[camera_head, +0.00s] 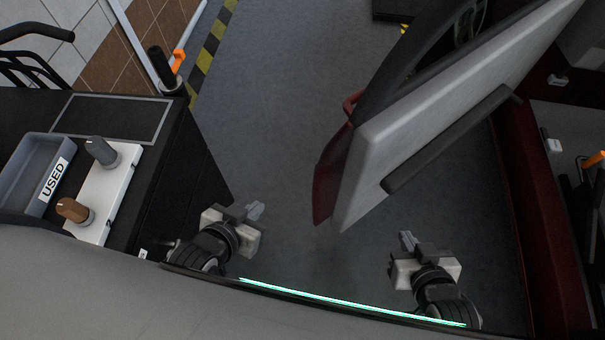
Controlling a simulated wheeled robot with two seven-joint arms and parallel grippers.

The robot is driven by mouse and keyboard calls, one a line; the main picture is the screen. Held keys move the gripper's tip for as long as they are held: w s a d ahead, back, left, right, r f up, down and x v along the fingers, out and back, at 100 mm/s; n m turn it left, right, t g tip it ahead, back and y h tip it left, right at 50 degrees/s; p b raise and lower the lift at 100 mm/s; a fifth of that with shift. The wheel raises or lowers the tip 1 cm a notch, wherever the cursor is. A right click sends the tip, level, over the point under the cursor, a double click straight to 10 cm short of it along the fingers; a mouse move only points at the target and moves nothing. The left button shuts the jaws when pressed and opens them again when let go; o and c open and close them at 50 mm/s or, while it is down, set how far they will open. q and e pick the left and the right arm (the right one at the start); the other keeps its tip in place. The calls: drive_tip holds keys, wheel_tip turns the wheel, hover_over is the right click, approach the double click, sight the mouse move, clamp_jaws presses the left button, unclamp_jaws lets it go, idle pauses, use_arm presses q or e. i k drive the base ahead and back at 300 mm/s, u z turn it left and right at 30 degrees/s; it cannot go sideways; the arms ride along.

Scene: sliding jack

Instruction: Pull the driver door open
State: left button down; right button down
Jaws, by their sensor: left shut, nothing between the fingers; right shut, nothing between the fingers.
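The driver door (433,120) stands open, swung out from the dark red car body (541,200) at the right. Its grey inner panel with a dark armrest bar (446,141) faces right, and its dark red outer skin (331,178) shows at the lower left edge. My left gripper (254,211) is shut and empty, left of the door's free edge and apart from it. My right gripper (405,240) is shut and empty, below and right of the door's free edge, apart from it, between the door and the car body.
A black cart (195,165) stands at the left, with a grey bin labelled USED (36,158) and a white tray (112,196) holding two knobbed parts. Grey floor (265,110) is clear between cart and door. Yellow-black tape (207,50) marks the floor further off.

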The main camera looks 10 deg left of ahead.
sight(396, 127)
drive_tip(key=u, duration=0.85)
drive_tip(key=k, duration=0.95)
drive_tip(key=z, duration=1.25)
drive_tip(key=i, duration=0.35)
drive_tip(key=u, duration=0.05)
